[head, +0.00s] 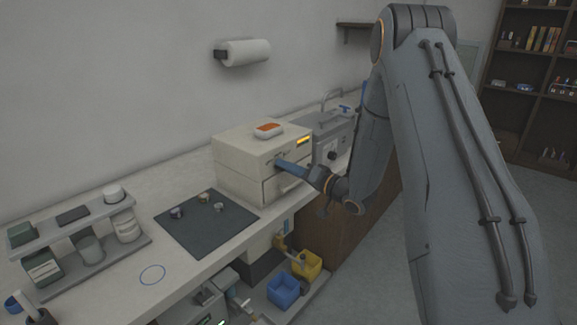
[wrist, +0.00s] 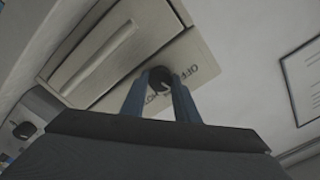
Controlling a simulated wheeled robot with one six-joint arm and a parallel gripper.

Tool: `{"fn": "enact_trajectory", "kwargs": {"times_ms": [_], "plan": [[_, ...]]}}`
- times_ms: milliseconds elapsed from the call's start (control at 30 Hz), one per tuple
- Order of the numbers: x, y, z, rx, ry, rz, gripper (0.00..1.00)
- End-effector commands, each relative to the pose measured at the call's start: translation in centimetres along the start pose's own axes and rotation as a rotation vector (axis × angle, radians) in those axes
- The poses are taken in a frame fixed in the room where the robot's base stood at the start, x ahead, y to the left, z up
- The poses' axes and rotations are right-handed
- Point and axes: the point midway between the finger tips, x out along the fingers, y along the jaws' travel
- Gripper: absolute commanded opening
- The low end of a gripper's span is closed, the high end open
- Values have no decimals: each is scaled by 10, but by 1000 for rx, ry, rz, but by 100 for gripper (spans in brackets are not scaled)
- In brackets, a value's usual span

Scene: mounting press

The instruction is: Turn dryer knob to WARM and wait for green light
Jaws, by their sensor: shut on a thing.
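The dryer (head: 236,160) is a cream box on the counter with a drawer-like front panel. An amber light (head: 303,140) glows at the upper right of its front; no green light shows on it. My gripper (head: 278,163) reaches the dryer's front from the right. In the wrist view, its blue fingers (wrist: 160,95) are shut on the knob, one on each side.
An orange-and-white item (head: 268,130) lies on top of the dryer. A dark mat (head: 205,238) with several small pieces lies to the left, beside a rack (head: 75,232). Blue (head: 284,290) and yellow (head: 308,264) bins stand below.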

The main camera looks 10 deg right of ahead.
Motion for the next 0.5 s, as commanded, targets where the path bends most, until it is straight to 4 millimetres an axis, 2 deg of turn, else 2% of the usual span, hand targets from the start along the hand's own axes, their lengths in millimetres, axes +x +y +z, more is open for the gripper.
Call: {"fn": "enact_trajectory", "kwargs": {"times_ms": [200, 500], "plan": [[0, 0, -2, 148, 2, 1, 5], [0, 1, -1, 266, 3, 1, 5]]}}
